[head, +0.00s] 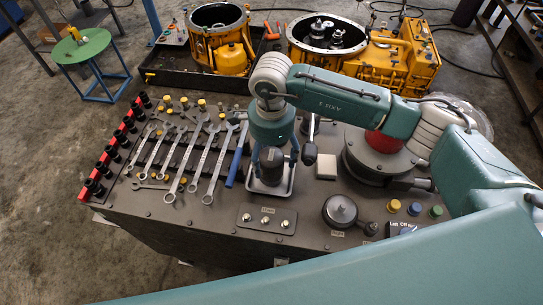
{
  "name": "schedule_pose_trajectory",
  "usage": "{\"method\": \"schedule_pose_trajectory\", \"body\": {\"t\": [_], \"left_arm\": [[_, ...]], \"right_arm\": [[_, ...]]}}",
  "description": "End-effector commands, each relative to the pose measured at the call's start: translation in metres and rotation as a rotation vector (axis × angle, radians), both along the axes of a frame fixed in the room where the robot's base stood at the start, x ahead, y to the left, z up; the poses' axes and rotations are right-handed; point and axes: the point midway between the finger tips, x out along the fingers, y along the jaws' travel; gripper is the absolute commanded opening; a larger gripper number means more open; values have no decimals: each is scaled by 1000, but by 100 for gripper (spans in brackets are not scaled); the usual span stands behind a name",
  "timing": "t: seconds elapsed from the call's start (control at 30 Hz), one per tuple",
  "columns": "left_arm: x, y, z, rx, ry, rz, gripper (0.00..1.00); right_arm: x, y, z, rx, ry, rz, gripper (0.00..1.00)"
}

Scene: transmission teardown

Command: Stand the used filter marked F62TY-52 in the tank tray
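A dark cylindrical filter (271,168) stands upright in a small light metal tray (287,189) at the middle of the bench. Its marking cannot be read here. My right gripper (273,161) reaches down over it from above, with one blue finger on each side. A small gap shows between the right-hand finger and the filter, so the gripper looks open around it. The filter's top is partly hidden under the gripper. My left gripper is not in view.
Several wrenches (190,155) and a red socket rail (103,165) lie left of the tray. A white block (326,166) and a dark round fitting (340,210) are to its right. Yellow housings (220,45) stand behind. Capped fittings (266,220) are in front.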

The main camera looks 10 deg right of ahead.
Motion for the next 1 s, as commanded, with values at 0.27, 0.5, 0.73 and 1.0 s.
{"method": "schedule_pose_trajectory", "body": {"t": [0.27,0.5,0.73,1.0], "left_arm": [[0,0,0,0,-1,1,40],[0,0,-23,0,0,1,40],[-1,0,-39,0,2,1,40],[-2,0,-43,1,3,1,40]], "right_arm": [[1,0,7,0,-3,0,71],[2,0,52,1,-7,1,71],[1,0,98,1,-5,1,71],[0,0,122,-1,0,-1,71]]}}
